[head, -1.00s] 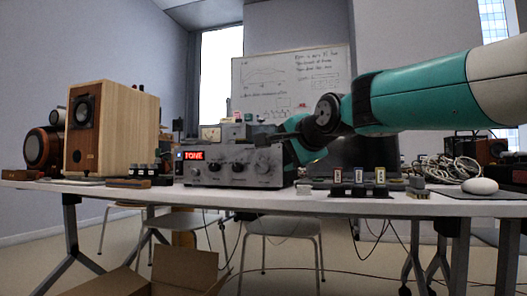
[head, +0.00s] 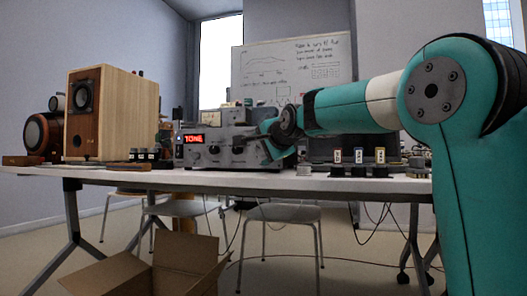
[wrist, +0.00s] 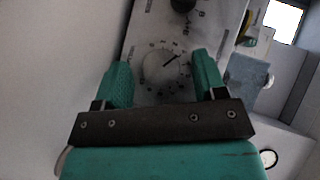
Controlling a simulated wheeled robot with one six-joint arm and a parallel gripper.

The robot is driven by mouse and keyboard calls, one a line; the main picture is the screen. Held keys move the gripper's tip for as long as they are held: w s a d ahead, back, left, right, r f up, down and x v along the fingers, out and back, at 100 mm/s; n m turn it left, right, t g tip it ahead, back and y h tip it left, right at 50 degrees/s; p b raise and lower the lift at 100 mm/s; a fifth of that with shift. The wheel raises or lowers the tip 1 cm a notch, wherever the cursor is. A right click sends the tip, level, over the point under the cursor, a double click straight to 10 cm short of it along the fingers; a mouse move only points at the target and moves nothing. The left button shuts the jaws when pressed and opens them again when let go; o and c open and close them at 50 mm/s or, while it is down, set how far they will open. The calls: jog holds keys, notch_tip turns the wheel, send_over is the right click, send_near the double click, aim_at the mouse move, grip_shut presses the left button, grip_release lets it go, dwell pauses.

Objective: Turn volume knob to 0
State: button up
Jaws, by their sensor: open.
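The grey amplifier (head: 226,158) stands on the table with a lit red display (head: 194,139) reading "TONE". In the wrist view, a round silver knob (wrist: 161,73) sits on its pale front panel, ringed by scale marks. Its dark pointer line points to the upper right of the picture. My gripper (wrist: 162,72) is open, with one teal finger on each side of the knob. I cannot tell whether the fingers touch it. In the head view my gripper (head: 270,142) is at the right part of the amplifier's front and hides the knob there.
A black knob (wrist: 183,4) sits farther along the panel in the wrist view. A wooden speaker (head: 120,115) stands left of the amplifier. Several small labelled blocks (head: 358,162) stand to the right. A cardboard box (head: 135,274) is on the floor in front of the table.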

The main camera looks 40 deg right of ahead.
jog(key=c, duration=0.9)
jog(key=shift+c, duration=0.2)
jog(key=shift+r+p, duration=0.15)
jog(key=shift+p, duration=0.45)
